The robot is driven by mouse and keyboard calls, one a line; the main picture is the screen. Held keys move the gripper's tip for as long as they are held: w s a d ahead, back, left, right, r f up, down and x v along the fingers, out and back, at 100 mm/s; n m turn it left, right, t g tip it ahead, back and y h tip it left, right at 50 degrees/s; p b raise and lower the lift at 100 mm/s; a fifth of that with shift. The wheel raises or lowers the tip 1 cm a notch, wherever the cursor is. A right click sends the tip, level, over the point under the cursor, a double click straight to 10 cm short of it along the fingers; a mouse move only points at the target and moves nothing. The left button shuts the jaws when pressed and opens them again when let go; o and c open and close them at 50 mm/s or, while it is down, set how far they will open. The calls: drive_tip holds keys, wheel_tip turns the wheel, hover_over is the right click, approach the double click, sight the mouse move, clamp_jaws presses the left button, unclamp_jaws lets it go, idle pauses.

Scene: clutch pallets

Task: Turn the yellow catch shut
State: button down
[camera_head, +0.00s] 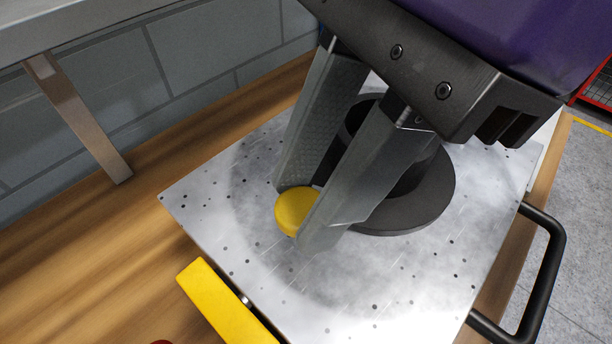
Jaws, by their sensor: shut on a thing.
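My gripper (298,214) reaches down from the upper right with its two grey fingers tilted. It is shut on the yellow catch (292,211), of which a round yellow top shows between the fingertips. The rest of the catch is hidden by the fingers, so I cannot tell how far it is turned. It stands low over a speckled metal plate (400,290), beside a dark ring-shaped part (425,205) with a raised hub. My fingers partly cover this ring.
A yellow bar (225,302) sits at the plate's near left edge. A black handle (552,262) sticks out on the right. The plate lies on a wooden bench (75,275). A metal bracket (80,120) and grey block wall (205,50) stand behind at left.

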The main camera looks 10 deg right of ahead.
drive_tip(key=shift+s+m+t+b, duration=0.15)
drive_tip(key=shift+m+t+b, duration=0.55)
drive_tip(key=shift+m+b, duration=0.9)
drive_tip(key=shift+m, duration=0.4)
drive_tip(key=c, duration=1.1)
unclamp_jaws()
drive_tip(key=shift+o, duration=0.2)
drive_tip(key=shift+r, duration=0.1)
drive_tip(key=p+v, duration=0.2)
drive_tip(key=v, duration=0.5)
drive_tip(key=shift+r, duration=0.3)
drive_tip(key=shift+d, duration=0.15)
